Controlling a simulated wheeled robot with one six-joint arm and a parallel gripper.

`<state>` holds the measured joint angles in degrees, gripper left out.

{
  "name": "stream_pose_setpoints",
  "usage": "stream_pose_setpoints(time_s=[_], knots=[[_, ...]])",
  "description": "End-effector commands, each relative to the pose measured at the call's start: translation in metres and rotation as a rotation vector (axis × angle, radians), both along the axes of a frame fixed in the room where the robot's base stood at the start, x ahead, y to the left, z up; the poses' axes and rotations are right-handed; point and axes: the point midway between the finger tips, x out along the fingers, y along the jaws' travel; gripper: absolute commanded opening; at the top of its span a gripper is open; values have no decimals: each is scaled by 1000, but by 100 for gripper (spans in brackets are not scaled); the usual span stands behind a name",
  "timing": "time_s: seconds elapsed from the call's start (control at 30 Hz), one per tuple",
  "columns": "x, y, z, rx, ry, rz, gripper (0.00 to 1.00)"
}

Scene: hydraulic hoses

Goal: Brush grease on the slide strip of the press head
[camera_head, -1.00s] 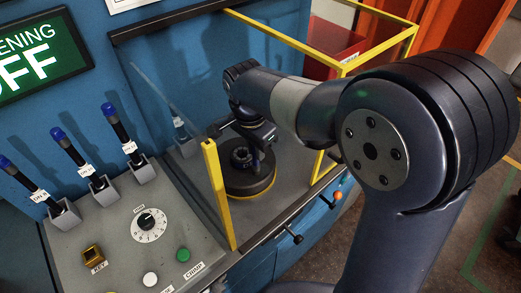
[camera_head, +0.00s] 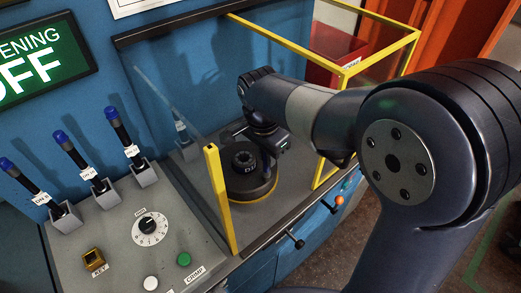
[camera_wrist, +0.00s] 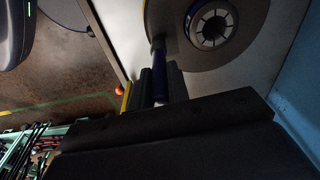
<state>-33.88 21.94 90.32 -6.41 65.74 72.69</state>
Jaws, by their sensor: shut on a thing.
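The press head (camera_head: 250,186) seems to be the dark round unit with a yellow lower edge and a raised ring on top, inside the yellow-framed bay. In the wrist view its round face (camera_wrist: 246,48) shows at the top, with a dark slotted ring around a hole. My gripper (camera_wrist: 158,84) is shut on a dark blue rod (camera_wrist: 158,66), perhaps the brush handle. The rod's upper end is beside the disc's left edge; I cannot tell whether it touches. In the head view my gripper (camera_head: 281,147) is at the press head's right side. I cannot make out the slide strip or any grease.
A yellow frame (camera_head: 218,195) and clear panel edge the bay. Several blue-tipped handles (camera_head: 73,150) stand in grey holders at left, beside a dial (camera_head: 150,227) and buttons. A red box (camera_head: 338,50) is behind the frame. Small knobs (camera_head: 297,241) project from the front.

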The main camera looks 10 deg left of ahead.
Motion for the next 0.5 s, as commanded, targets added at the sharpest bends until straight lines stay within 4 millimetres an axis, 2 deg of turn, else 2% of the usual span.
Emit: stream_pose_setpoints(time_s=[0.5], knots=[[-5,-5,2,-1,1,1,0]])
